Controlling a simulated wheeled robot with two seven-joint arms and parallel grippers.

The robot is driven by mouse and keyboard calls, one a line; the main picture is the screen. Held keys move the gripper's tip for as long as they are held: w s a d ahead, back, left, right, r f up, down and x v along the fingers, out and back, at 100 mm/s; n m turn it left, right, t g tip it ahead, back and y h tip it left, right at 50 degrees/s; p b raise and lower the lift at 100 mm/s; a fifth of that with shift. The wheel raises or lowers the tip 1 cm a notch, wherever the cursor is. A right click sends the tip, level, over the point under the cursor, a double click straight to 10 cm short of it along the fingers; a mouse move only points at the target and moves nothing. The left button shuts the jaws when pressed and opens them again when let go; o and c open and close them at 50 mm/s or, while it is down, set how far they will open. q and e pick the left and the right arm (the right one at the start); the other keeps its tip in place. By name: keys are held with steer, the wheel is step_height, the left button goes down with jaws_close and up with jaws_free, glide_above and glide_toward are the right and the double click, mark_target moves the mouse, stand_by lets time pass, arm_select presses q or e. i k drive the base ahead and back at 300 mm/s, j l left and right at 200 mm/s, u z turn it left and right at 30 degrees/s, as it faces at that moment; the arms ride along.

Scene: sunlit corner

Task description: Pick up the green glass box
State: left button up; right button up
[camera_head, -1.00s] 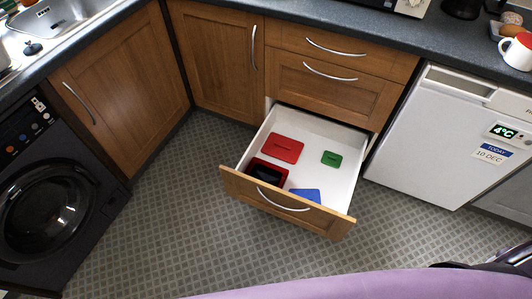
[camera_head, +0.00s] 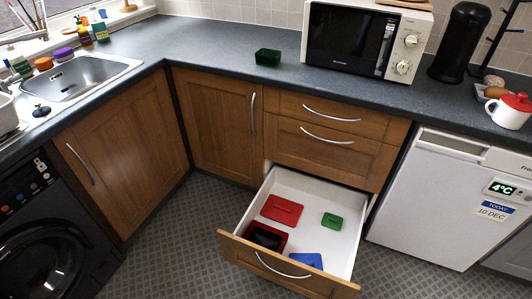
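A dark green glass box (camera_head: 268,57) stands on the dark worktop, left of the microwave and near the tiled back wall. It looks open at the top. A flat green lid (camera_head: 332,221) lies in the open drawer (camera_head: 345,238), on its right side. Neither of my grippers is in view.
The drawer stands pulled out over the floor and also holds a red lid (camera_head: 283,209), a red box (camera_head: 266,237) and a blue lid (camera_head: 307,260). A microwave (camera_head: 366,40) stands right of the green box. The worktop (camera_head: 205,45) to its left is clear.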

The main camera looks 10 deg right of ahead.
mark_target(266, 58)
steer(key=i+j, duration=0.55)
steer(key=i+j+z, duration=0.1)
steer(key=i+j, duration=0.4)
steer(key=j, duration=0.2)
